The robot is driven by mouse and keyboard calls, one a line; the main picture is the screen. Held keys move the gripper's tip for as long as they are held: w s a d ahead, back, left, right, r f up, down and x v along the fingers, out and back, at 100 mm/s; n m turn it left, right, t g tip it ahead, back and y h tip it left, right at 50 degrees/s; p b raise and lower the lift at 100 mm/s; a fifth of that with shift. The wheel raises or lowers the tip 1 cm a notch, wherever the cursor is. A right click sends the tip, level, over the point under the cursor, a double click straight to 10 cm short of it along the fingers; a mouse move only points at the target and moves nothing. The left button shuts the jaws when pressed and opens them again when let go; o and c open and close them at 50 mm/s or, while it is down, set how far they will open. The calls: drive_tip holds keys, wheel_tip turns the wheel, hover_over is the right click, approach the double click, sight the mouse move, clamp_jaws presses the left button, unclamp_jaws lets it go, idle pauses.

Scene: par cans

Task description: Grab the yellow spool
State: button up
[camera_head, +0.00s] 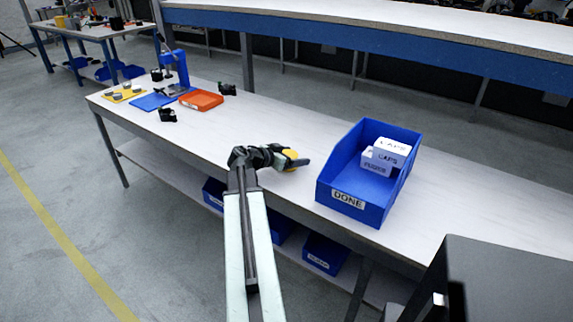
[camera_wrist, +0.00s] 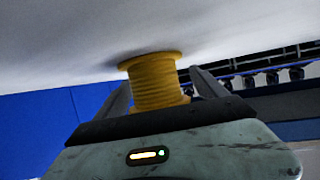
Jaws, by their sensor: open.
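The yellow spool (camera_wrist: 157,82) shows in the wrist view just beyond my gripper's body, with its lower part hidden by that body. My gripper (camera_wrist: 163,88) is open, with one dark finger on each side of the spool. Whether the fingers touch it I cannot tell. In the head view the spool (camera_head: 291,155) is a small yellow patch on the white bench, partly hidden by my gripper (camera_head: 298,161).
A blue bin marked DONE (camera_head: 347,199) with white boxes (camera_head: 391,152) stands on the bench (camera_head: 470,210) right of my gripper. An orange tray (camera_head: 201,100), a blue press (camera_head: 176,65) and small black parts are at the left. Bench space between is clear.

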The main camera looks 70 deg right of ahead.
sight(294, 151)
drive_tip(key=c, duration=1.5)
wheel_tip(294, 151, up, 10)
drive_tip(key=p, duration=1)
drive_tip(key=shift+r, duration=0.2)
